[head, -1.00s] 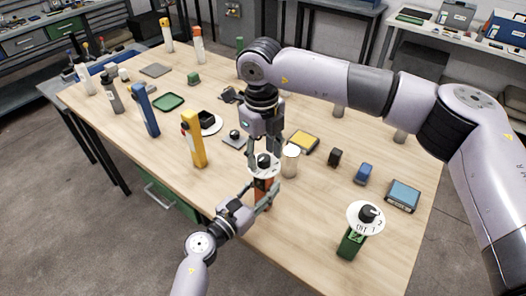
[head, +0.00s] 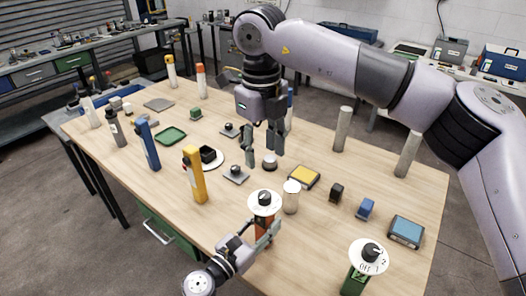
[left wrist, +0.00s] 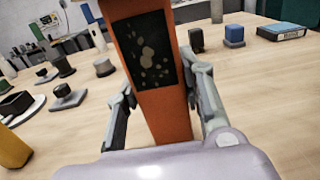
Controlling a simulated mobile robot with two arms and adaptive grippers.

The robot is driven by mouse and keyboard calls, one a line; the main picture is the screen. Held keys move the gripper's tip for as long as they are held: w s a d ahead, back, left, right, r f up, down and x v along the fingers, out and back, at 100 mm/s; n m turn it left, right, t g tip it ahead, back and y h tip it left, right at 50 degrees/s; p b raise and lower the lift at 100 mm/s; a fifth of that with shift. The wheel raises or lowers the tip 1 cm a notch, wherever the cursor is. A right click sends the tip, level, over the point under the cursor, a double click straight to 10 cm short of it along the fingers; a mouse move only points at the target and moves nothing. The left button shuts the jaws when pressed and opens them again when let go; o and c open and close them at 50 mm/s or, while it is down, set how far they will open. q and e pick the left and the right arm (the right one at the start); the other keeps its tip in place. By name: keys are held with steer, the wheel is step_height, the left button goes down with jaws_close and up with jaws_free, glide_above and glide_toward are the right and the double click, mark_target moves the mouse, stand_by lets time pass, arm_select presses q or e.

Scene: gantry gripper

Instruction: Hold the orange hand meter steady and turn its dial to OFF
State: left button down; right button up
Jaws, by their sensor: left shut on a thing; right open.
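The orange hand meter (head: 264,224) stands upright near the table's front edge, with a white dial plate and a black knob (head: 265,198) on top. My left gripper (head: 262,239) is shut on its body from the front. In the left wrist view the meter (left wrist: 172,124) stands between the two fingers, its dark face panel toward the camera; its top is cut off. My right gripper (head: 262,150) is open and empty, above and behind the meter, apart from the knob. The dial's marks are too small to read.
A green meter (head: 356,279) with a similar dial stands front right. A white cylinder (head: 291,198) stands close right of the orange meter. A yellow meter (head: 193,175) stands to its left. A yellow box (head: 304,177) and several small blocks lie behind and right.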

arm_select(q)
steer(key=c, duration=1)
jaws_free()
steer(key=v, duration=1.2)
